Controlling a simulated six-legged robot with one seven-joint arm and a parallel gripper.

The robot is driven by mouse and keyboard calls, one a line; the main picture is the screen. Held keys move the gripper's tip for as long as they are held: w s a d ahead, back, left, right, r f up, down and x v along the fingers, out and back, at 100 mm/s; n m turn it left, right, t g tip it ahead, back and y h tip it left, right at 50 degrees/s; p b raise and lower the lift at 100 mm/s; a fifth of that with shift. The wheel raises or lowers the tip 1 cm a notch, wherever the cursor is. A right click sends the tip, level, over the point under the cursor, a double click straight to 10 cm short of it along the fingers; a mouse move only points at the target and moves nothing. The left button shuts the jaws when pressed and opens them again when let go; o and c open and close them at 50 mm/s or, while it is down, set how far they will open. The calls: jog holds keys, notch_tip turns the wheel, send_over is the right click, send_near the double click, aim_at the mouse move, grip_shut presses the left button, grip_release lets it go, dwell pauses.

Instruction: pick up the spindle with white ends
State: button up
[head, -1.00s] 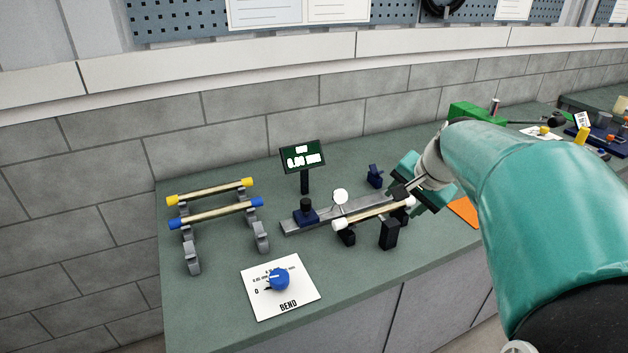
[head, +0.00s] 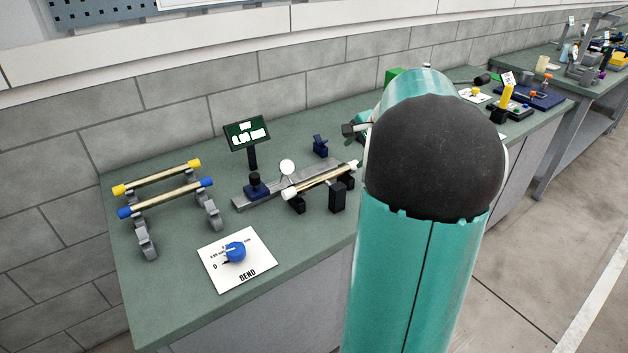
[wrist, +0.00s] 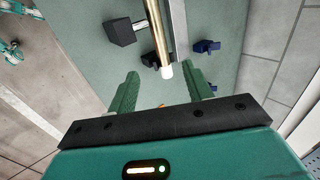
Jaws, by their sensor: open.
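The spindle with white ends (head: 320,180) is a brass-coloured rod lying across two black supports (head: 338,197) on the green bench. In the wrist view the rod (wrist: 156,35) runs away from me, its near white end (wrist: 167,72) showing between the tips of my gripper's fingers in the picture. My gripper (wrist: 162,74) is open with nothing between its green fingers; I cannot tell its height above the rod. In the head view my teal arm hides most of the gripper, beside the spindle's right end.
A yellow-ended spindle (head: 158,178) and a blue-ended spindle (head: 166,197) lie on a grey rack at left. A display (head: 247,133) and a BEND knob card (head: 237,259) are near.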

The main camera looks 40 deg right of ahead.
send_near(337, 171)
jog(key=x, duration=0.9)
grip_shut()
dwell(1.2)
jog(key=shift+r, duration=0.1)
